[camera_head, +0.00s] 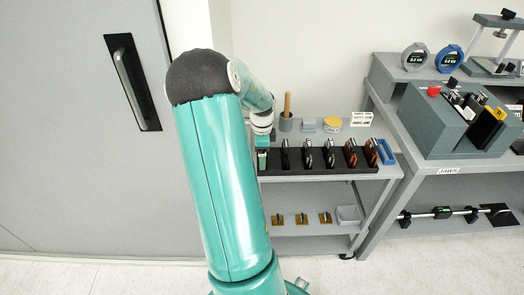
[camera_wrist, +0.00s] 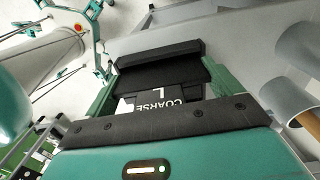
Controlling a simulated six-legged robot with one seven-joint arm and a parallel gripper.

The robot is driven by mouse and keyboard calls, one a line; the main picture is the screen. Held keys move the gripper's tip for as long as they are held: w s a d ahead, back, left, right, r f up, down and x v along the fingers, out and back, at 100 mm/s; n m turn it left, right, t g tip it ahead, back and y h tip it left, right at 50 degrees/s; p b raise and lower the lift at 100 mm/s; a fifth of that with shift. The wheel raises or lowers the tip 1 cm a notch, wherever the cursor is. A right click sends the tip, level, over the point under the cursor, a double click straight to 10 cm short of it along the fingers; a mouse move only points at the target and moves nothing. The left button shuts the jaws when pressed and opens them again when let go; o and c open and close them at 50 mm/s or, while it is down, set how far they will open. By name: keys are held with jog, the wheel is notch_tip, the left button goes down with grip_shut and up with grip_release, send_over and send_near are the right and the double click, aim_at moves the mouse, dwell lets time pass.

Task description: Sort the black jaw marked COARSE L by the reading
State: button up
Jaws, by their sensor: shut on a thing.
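In the wrist view my gripper (camera_wrist: 163,88) has its two green fingers closed on the sides of a black jaw (camera_wrist: 158,62). The jaw carries a white label reading COARSE L, upside down in this view. In the head view my gripper (camera_head: 262,143) is small and partly hidden behind my arm, at the left end of a black rack (camera_head: 320,177). The held jaw cannot be made out there. Two round gauges, one grey (camera_head: 415,57) and one blue (camera_head: 449,58), stand on the right bench's upper shelf; their readings are too small to be sure of.
Several dark and brown-tipped jaws (camera_head: 330,152) stand in the rack. A blue frame (camera_head: 386,151) is at its right end. A wooden-handled tool in a cup (camera_head: 286,120) and a yellow disc (camera_head: 333,124) stand behind. A grey sectioned box (camera_head: 450,125) sits on the right bench, above a JAWS label.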

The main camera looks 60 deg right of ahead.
jog(key=shift+f, duration=0.25)
jog(key=o, duration=1.6)
notch_tip(320, 180, up, 12)
jog(key=shift+r, duration=0.9)
jog(key=shift+s, duration=0.1)
